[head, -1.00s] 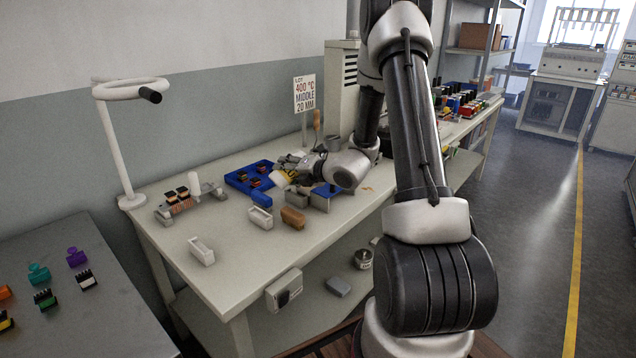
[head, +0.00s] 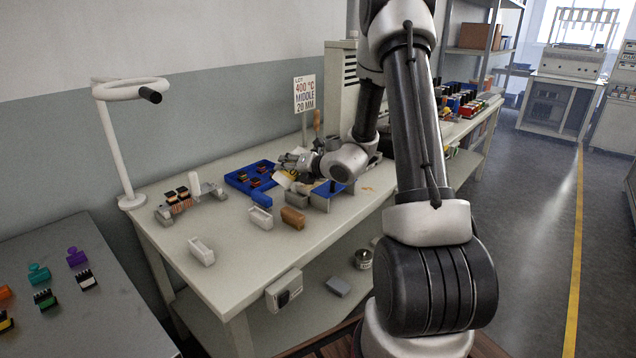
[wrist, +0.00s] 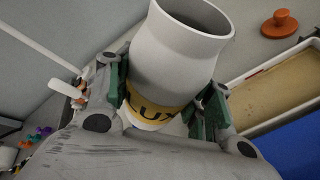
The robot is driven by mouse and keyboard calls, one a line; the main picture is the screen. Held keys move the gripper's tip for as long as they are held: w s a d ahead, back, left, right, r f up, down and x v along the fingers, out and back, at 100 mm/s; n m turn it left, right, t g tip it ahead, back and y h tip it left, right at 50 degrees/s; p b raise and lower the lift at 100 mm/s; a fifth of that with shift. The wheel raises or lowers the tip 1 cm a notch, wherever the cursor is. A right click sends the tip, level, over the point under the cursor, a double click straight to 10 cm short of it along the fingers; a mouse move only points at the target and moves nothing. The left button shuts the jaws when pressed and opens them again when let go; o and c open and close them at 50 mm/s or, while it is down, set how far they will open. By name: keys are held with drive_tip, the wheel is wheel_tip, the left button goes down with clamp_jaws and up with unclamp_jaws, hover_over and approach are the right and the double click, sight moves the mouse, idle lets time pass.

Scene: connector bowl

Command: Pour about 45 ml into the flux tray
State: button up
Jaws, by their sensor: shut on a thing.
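My gripper (wrist: 165,100) is shut on a white flux bottle (wrist: 178,50) with a yellow label, its lettering partly hidden by the fingers. The bottle's open mouth points to the upper right in the wrist view; no stream shows. A shallow pale-rimmed tray (wrist: 275,90) with a tan inside lies to the right of the bottle and is cut off by the frame edge. It looks like the flux tray. In the head view my gripper (head: 288,168) is above the back of the bench, and the bottle (head: 283,181) is small and appears tilted.
A blue tray (head: 236,181) with dark parts lies left of my gripper. White bins (head: 201,251), a brown block (head: 292,218) and a grey stand (head: 322,201) are nearby. An orange knobbed piece (wrist: 280,24) lies beyond the tan tray.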

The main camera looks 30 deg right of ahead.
drive_tip(key=shift+r+n+h, duration=0.15)
drive_tip(key=shift+n+h, duration=0.45)
drive_tip(key=shift+n, duration=0.1)
drive_tip(key=shift+a+n+h, duration=0.4)
drive_tip(key=shift+n+h, duration=0.3)
drive_tip(key=shift+n, duration=0.2)
drive_tip(key=shift+s+a+r+n+h, duration=0.1)
drive_tip(key=shift+a+r+n+h, duration=0.1)
drive_tip(key=shift+r+n+h, duration=0.4)
drive_tip(key=shift+f+n+h+b, duration=0.1)
drive_tip(key=shift+n+h+b, duration=0.2)
drive_tip(key=shift+n, duration=0.4)
drive_tip(key=shift+a, duration=0.15)
